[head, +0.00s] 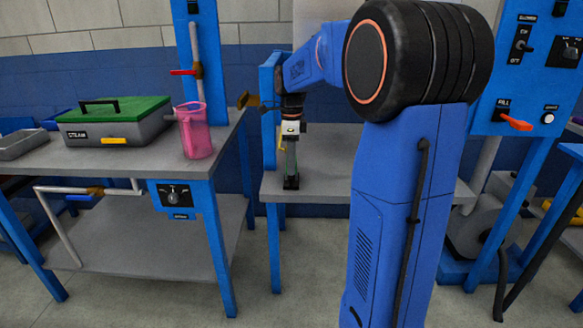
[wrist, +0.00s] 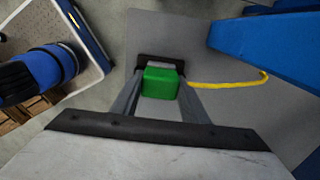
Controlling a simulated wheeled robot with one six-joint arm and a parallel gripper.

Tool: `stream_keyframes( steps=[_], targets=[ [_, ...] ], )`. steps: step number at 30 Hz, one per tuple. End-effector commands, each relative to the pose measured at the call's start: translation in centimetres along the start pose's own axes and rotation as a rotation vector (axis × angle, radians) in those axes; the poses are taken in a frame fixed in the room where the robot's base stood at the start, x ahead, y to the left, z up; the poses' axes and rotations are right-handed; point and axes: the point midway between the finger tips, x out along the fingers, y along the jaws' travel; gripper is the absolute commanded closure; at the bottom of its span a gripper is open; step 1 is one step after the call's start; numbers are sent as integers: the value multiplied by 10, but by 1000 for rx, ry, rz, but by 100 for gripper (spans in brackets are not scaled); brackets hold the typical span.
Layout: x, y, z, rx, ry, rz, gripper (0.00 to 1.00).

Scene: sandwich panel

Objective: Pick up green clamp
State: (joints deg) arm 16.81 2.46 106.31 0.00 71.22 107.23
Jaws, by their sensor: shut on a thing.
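The green clamp (wrist: 162,84) shows in the wrist view as a bright green block between the two grey fingers of my gripper (wrist: 160,78). My gripper is shut on it. In the head view my gripper (head: 291,178) points down over the grey table (head: 325,172), with a narrow strip of green showing between its fingers. The lower part of the clamp is hidden, and I cannot tell whether it touches the table.
A yellow hooked rod (wrist: 235,83) lies to the right of the clamp in the wrist view. A blue post (head: 269,110) stands just left of my gripper. A left bench (head: 70,158) holds a green-lidded box (head: 115,125) and a pink jug (head: 195,132).

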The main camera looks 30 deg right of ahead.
Motion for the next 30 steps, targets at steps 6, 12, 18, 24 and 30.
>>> stream_keyframes(
  steps=[6,12,18,24,30],
  targets=[
    [-4,0,0,0,0,-1,86],
    [-31,0,0,0,-1,-2,86],
    [-68,-1,0,0,-1,-3,86],
    [-93,0,0,0,0,-1,86],
    [-101,0,0,0,0,0,86]
  ],
)
